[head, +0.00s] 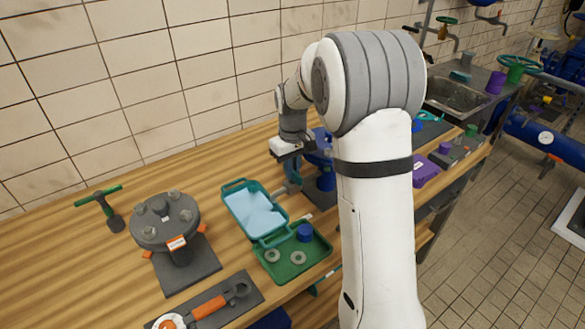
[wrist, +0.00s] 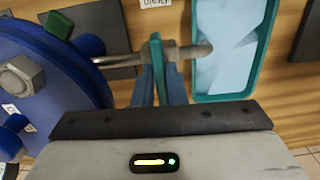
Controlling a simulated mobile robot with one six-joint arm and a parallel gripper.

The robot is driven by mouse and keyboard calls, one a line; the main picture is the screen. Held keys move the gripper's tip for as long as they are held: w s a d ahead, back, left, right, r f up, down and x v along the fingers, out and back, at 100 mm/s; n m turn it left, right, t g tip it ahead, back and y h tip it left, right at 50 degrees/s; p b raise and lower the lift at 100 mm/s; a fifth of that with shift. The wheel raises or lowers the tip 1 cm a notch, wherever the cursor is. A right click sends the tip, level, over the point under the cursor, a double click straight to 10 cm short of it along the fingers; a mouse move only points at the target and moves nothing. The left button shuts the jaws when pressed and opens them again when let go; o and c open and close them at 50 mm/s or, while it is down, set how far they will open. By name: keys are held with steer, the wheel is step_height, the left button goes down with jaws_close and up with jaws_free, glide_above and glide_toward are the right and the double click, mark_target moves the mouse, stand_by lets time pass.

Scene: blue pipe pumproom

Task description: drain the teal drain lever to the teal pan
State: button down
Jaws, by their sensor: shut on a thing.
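The teal drain lever (wrist: 155,50) stands upright on a grey metal pipe, and my gripper (wrist: 160,70) is shut on it. The pipe's spout (wrist: 197,50) reaches over the near edge of the teal pan (wrist: 195,85). The pan also shows in the head view (head: 233,218), left of my gripper (head: 292,170). A pale blue surface fills its inside; I cannot tell whether it is liquid. In the head view the lever is mostly hidden by my gripper.
A blue round pump body (wrist: 45,80) stands close to the left of my fingers in the wrist view. A green tray (head: 292,270) with a blue cylinder and washers sits in front of the pan. A grey flanged fitting (head: 165,222) stands further left. My arm hides the middle bench.

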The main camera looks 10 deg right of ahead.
steer(key=shift+w, duration=0.1)
steer(key=c, duration=1.5)
jaws_free()
step_height(320, 180, up, 8)
steer(key=shift+f+b, duration=0.1)
steer(key=shift+b, duration=0.25)
